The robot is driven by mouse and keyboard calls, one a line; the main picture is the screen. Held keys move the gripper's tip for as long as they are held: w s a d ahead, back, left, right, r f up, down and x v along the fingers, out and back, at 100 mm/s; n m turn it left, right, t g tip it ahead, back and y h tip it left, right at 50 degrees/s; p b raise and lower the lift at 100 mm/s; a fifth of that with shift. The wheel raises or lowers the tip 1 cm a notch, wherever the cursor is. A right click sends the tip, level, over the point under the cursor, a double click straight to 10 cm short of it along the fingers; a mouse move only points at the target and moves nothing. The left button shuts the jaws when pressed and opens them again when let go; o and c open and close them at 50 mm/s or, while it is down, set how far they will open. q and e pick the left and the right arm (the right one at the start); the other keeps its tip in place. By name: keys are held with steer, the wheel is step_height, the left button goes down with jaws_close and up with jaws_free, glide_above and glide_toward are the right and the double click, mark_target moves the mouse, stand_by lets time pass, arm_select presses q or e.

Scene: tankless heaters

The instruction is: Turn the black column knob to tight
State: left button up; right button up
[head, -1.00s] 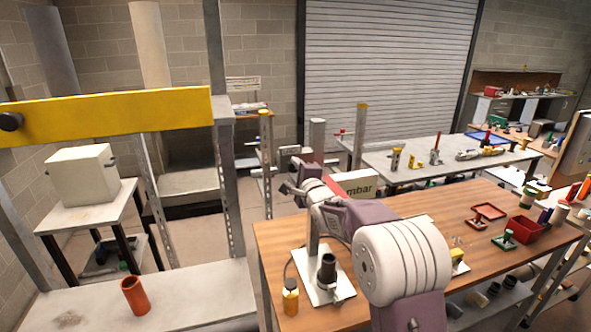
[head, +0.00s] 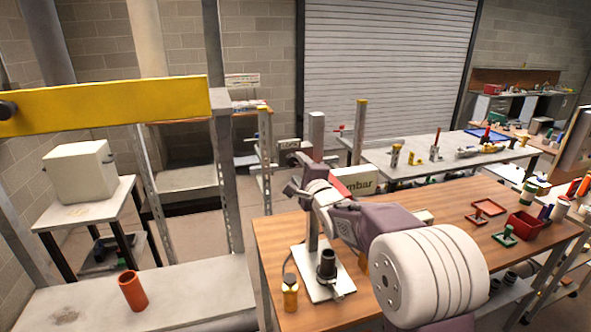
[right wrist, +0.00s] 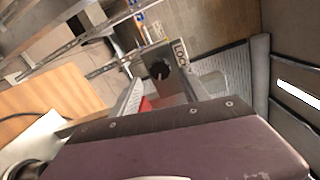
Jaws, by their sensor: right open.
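The black column knob (right wrist: 160,69) shows in the right wrist view as a dark round knob on a grey plate marked with partly readable "LOC" lettering. In the head view this small lettered block (head: 290,144) sits beside the upright grey column (head: 316,130). My right gripper (right wrist: 158,84) is open, its two grey fingers pointing towards the knob, one to each side in the picture. I cannot tell whether they touch it. In the head view my right gripper (head: 299,160) is small, just below the lettered block. My left gripper is not in view.
A white base plate (head: 341,284) with a black cylinder (head: 327,263) lies on the wooden table (head: 270,236), beside an amber bottle (head: 290,293). A white box (head: 360,180) stands behind my arm. An orange tube (head: 133,291) stands on the left bench.

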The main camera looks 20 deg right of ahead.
steer(key=s, duration=0.5)
steer(key=shift+d+r+b, duration=0.1)
steer(key=shift+b, duration=0.25)
steer(key=shift+w, duration=0.1)
steer(key=s+a+f+n+g, duration=0.1)
steer(key=s+f+n+g, duration=0.15)
steer(key=s+f, duration=0.4)
steer(key=s+a+f+n+g, duration=0.15)
steer(key=s+f+g, duration=0.25)
steer(key=f, duration=0.5)
steer(key=s+f+n+g, duration=0.3)
steer(key=s+f, duration=0.2)
steer(key=f, duration=0.3)
steer(key=s+f+n+g, duration=0.3)
steer(key=s+f+n, duration=0.1)
steer(key=s+n, duration=0.2)
steer(key=s+f+n+g, duration=0.3)
steer(key=s+n, duration=0.3)
steer(key=s, duration=0.3)
steer(key=shift+f+g, duration=0.35)
steer(key=shift+f, duration=0.25)
